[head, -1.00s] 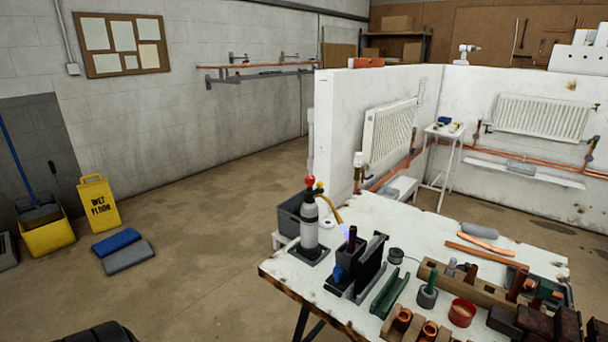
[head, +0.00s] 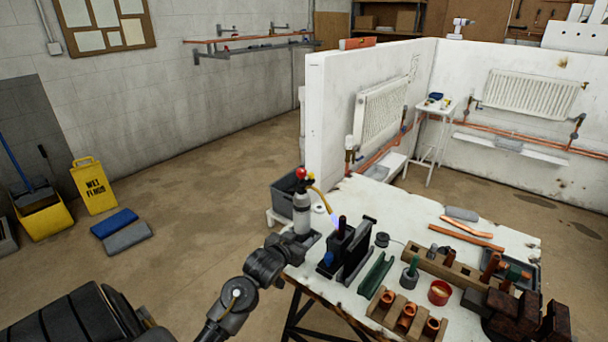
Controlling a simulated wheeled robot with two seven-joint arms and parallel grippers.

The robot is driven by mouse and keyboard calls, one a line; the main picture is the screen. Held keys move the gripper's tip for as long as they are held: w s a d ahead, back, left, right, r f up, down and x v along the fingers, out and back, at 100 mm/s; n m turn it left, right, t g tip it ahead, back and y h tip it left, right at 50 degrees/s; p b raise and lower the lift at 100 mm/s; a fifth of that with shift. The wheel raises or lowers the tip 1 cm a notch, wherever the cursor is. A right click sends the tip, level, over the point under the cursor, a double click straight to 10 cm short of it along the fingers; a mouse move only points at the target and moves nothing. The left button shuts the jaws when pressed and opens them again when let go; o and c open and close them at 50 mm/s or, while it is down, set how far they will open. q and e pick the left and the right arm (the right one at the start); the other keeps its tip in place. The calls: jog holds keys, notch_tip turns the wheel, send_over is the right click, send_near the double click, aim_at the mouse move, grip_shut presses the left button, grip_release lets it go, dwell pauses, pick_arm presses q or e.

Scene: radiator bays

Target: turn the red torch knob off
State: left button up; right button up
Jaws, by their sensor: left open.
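The red torch knob (head: 300,173) is a small round knob on top of the torch (head: 301,213), a grey upright cylinder at the bench's left corner. A brass-yellow curved tube runs right from its head, with a faint bluish-white flame at its end. My left gripper (head: 298,245) is in front of the torch's lower part, well below the knob. It is open, and its fingers are dark and small here. I cannot tell whether it touches the torch's base. My right gripper is out of view.
The white bench (head: 412,213) holds a dark stand (head: 356,252), a green channel (head: 376,275), a red cup (head: 439,292), copper fittings and wooden blocks right of the torch. A dark grey bin (head: 284,197) is behind the torch.

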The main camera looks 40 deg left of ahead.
aim_at(303, 169)
pick_arm(q)
jog(key=w+a+r+n+t+y, duration=0.1)
jog(key=w+a+r+t, duration=0.15)
jog(key=r, duration=0.45)
jog(key=w+a+r+t+y, duration=0.1)
jog(key=a+r, duration=0.3)
jog(key=r, duration=0.4)
jog(key=p+x, duration=0.1)
jog(key=x, duration=0.2)
jog(key=p+x, duration=0.1)
jog(key=x, duration=0.2)
jog(key=p+x, duration=0.1)
jog(key=x, duration=0.2)
jog(key=shift+w+d+f, duration=0.2)
jog(key=shift+w+d, duration=0.05)
jog(key=shift+x, duration=0.85)
jog(key=shift+f, duration=0.1)
jog(key=c, duration=1)
